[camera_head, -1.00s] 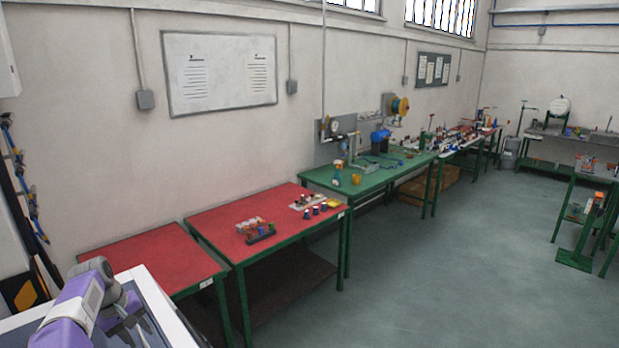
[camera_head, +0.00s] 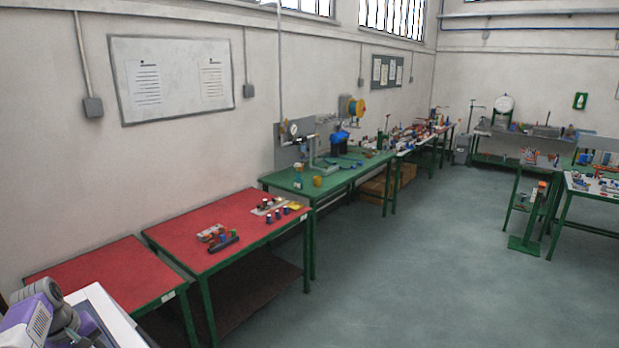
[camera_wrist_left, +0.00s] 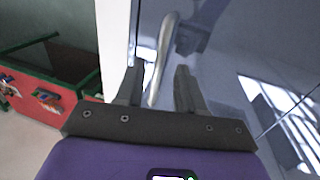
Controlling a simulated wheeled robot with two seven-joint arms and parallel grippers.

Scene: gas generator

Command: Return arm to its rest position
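My left arm, purple and grey, comes in at the lower left corner of the head view, over a dark panel with a white edge (camera_head: 112,315). Its gripper is mostly cut off at the bottom there. In the left wrist view my left gripper (camera_wrist_left: 159,68) has its two dark fingers apart. A curved silver handle (camera_wrist_left: 167,40) shows between and beyond the fingers, in front of the bluish, reflective panel (camera_wrist_left: 225,75). I cannot tell how near the handle is, but the fingers do not close on it. My right arm and gripper are not in view.
A low red table (camera_head: 100,275) and a larger red table (camera_head: 165,230) with small parts stand beyond the panel. A green bench (camera_head: 290,181) follows along the wall. The grey floor (camera_head: 400,270) at the middle and right is open.

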